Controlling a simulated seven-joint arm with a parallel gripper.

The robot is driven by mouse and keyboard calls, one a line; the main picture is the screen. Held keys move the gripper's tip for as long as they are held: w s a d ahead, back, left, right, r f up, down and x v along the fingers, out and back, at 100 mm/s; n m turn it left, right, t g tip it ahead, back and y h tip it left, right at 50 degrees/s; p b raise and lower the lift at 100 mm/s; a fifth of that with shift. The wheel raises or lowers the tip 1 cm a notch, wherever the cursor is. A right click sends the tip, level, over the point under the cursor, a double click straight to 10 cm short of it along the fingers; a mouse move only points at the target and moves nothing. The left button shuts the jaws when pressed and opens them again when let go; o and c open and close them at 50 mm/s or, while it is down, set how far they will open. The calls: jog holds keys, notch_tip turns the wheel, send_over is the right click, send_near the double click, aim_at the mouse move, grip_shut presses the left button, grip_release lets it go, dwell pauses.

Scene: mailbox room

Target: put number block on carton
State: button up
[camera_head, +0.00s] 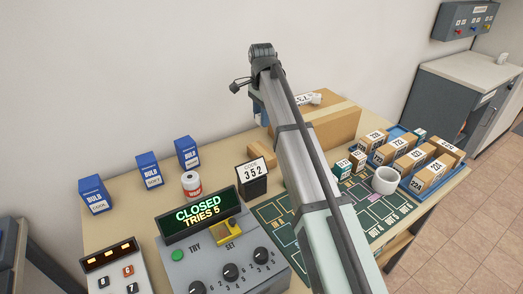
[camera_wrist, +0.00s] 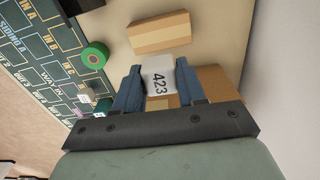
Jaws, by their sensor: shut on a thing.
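My gripper (camera_wrist: 158,82) is shut on a white number block (camera_wrist: 158,75) marked 423, held between its two blue fingers. In the wrist view a brown carton surface (camera_wrist: 212,82) shows beside and beneath the block; I cannot tell whether the block touches it. In the head view the large brown carton (camera_head: 343,122) stands at the back of the table, partly behind my arm. My gripper is mostly hidden behind my arm there. A smaller brown box (camera_wrist: 160,32) lies near the block in the wrist view.
Blue bulb boxes (camera_head: 149,170) stand at left. A CLOSED display (camera_head: 197,213) is on the control panel in front. Blue trays (camera_head: 407,184) hold several numbered boxes at right, near a white cup (camera_head: 385,180). A green tape roll (camera_wrist: 95,55) lies nearby.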

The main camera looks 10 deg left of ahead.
jog(key=shift+f, duration=5)
jog(key=shift+f, duration=0.15)
jog(key=o, duration=1)
notch_tip(320, 180, up, 12)
jog(key=shift+r, duration=0.15)
